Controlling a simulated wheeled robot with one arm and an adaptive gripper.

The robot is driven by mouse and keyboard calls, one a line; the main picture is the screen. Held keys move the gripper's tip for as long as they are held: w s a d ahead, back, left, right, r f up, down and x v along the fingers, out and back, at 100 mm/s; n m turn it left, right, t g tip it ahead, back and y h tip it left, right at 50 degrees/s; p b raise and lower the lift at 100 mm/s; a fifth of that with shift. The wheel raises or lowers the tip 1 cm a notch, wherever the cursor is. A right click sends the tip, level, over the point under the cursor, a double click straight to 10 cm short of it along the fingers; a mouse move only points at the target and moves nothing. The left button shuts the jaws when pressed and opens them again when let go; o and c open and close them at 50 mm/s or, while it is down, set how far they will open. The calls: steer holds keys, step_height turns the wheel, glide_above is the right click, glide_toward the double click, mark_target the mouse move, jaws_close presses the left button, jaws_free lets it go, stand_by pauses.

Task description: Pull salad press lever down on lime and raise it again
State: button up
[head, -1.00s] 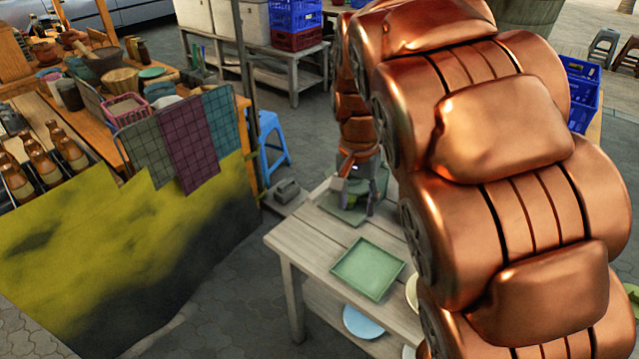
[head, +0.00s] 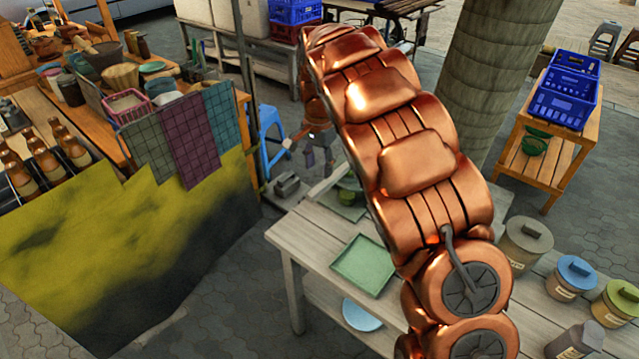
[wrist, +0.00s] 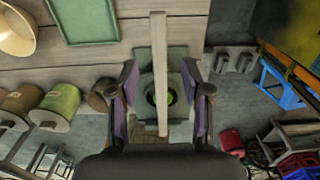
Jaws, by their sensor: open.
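The salad press stands on the wooden table, its grey-green base (wrist: 178,60) seen from above in the wrist view. Its long pale lever (wrist: 158,35) runs down the middle of that view. The bright green lime (wrist: 170,97) shows in a dark round cup, partly behind the lever. My gripper (wrist: 160,75) is open, with one finger on each side of the lever in the picture and gaps to both. Whether it is at the lever's height I cannot tell.
A green square tray (head: 363,264) lies on the table (head: 318,245) near the press. Lidded pots (head: 526,240) stand on its right side. Blue crates (head: 565,95) sit on a wooden stand behind. A blue stool (head: 268,140) is left of the table.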

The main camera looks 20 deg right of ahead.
mark_target(319, 187)
steer(key=shift+f+p, duration=1.1)
steer(key=shift+f, duration=2.45)
jaws_close()
